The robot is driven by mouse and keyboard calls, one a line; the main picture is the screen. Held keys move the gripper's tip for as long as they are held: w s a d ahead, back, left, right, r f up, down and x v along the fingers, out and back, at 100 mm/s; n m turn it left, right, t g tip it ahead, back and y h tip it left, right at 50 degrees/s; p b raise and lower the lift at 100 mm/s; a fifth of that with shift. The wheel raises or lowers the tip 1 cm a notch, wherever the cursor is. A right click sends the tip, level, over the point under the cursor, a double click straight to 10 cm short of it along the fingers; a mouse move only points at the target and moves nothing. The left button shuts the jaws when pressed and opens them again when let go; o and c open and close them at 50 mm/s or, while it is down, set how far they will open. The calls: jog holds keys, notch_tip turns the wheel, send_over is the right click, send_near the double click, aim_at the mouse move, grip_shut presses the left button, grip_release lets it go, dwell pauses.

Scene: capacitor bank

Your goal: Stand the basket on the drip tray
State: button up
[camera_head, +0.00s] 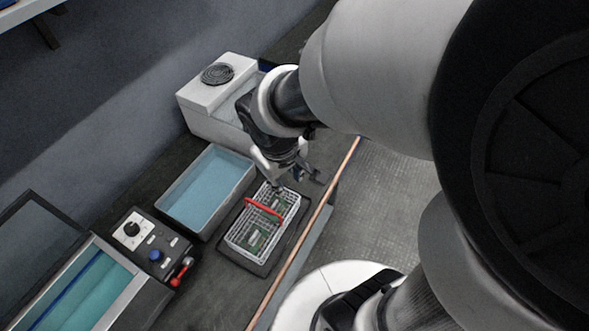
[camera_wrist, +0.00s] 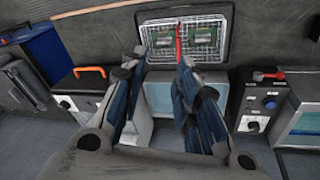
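The white wire basket (camera_head: 279,236) holds green circuit boards and has a red handle (camera_head: 264,210) across it. It sits on a flat dark tray (camera_head: 243,262), which looks like the drip tray, and the tray's border shows around it. In the wrist view the basket (camera_wrist: 205,36) is at the top, with its handle (camera_wrist: 178,42) upright in the picture. My gripper (camera_head: 293,178) is over the basket's far end in the head view. Its fingers (camera_wrist: 160,64) are apart with nothing between them. The handle is ahead of the fingertips, near the right one.
A tank of blue liquid (camera_head: 208,190) stands left of the tray. A control box (camera_head: 147,247) with a dial and red lever and a second tank (camera_head: 85,292) are at lower left. A white unit with a round grille (camera_head: 218,75) stands behind. A copper-coloured bar (camera_head: 300,240) runs along the right.

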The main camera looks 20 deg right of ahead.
jog(key=s+r+m+t+y, duration=0.1)
jog(key=s+r+m+t, duration=0.1)
jog(key=s+r, duration=0.9)
jog(key=shift+a+m, duration=0.4)
jog(key=shift+m, duration=0.1)
